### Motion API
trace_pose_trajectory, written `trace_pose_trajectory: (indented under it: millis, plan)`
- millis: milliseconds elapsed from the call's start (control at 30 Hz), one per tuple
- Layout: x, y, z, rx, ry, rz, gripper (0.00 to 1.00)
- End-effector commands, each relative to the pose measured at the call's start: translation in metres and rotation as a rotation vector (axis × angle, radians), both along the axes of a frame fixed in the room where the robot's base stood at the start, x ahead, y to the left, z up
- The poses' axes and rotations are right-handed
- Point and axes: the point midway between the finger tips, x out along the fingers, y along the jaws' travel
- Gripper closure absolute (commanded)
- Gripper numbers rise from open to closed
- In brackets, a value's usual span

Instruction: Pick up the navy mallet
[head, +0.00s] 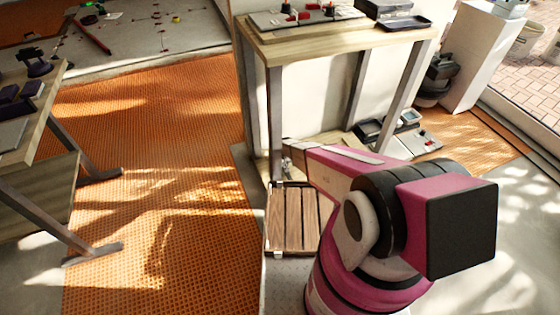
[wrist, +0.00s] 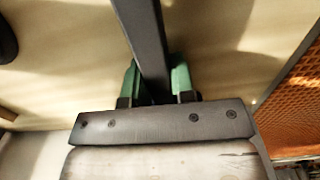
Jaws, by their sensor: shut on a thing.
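In the wrist view, my gripper (wrist: 157,82) has its two green fingers closed on either side of a dark grey bar (wrist: 147,40). The bar runs up out of the top of the picture. I cannot tell whether it is the navy mallet's handle or a leg of the workbench. No mallet head shows there. In the head view my pink arm reaches towards the workbench's near left leg, and its gripper end is small and unclear. I cannot pick out the navy mallet for sure in either view.
The workbench (head: 300,38) has a wooden top, grey legs and tools on it. A slatted wooden piece (head: 293,218) lies below my arm. A left bench (head: 40,118) carries dark bluish items (head: 33,88). The orange mat (head: 160,170) between the benches is clear.

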Motion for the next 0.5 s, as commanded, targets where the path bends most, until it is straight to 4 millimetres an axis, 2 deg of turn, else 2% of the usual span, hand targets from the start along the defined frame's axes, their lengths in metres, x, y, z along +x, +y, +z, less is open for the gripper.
trace_pose_trajectory:
  millis: [267, 500]
  plan:
    - [-0.001, 0.000, 0.018, 0.000, -0.001, 0.000, 1.00]
    - [-0.002, 0.000, 0.059, 0.001, -0.003, 0.000, 1.00]
